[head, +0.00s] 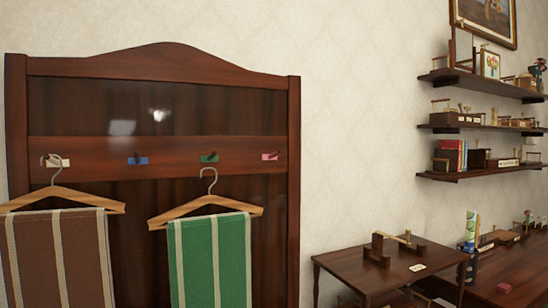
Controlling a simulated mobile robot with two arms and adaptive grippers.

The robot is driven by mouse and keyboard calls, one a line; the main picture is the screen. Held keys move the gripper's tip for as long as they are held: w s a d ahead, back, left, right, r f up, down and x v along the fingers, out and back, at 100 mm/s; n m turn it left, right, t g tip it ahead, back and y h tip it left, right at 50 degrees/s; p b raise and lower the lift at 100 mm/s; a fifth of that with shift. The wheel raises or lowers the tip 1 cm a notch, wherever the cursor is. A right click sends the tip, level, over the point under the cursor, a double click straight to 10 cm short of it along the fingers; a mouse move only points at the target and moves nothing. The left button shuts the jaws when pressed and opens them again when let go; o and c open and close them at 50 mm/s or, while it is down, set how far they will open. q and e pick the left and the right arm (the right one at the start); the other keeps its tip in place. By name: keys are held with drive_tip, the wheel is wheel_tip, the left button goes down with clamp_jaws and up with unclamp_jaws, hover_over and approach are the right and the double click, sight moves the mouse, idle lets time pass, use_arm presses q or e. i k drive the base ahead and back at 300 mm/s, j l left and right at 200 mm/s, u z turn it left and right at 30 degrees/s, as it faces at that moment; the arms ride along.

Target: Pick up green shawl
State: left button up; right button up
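The green shawl (232,262) with pale stripes hangs folded over a wooden hanger (186,212) in the lower middle-left of the head view. The hanger's metal hook goes up to the peg beside the green label (209,158) on the dark wooden rack (215,110). The shawl's lower end is cut off by the frame's bottom edge. Neither of my grippers is in view.
A brown striped shawl (62,262) hangs on another hanger at the left. Blue (138,160) and pink (271,156) labels mark other pegs. A small table (345,268) stands to the right, with loaded wall shelves (485,88) beyond.

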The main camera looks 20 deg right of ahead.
sight(210, 260)
drive_tip(key=i+j, duration=0.25)
drive_tip(key=j, duration=0.15)
drive_tip(key=i+j+z, duration=0.1)
drive_tip(key=j, duration=0.3)
drive_tip(key=i+j, duration=0.3)
drive_tip(key=i+j+z, duration=0.05)
drive_tip(key=j, duration=0.05)
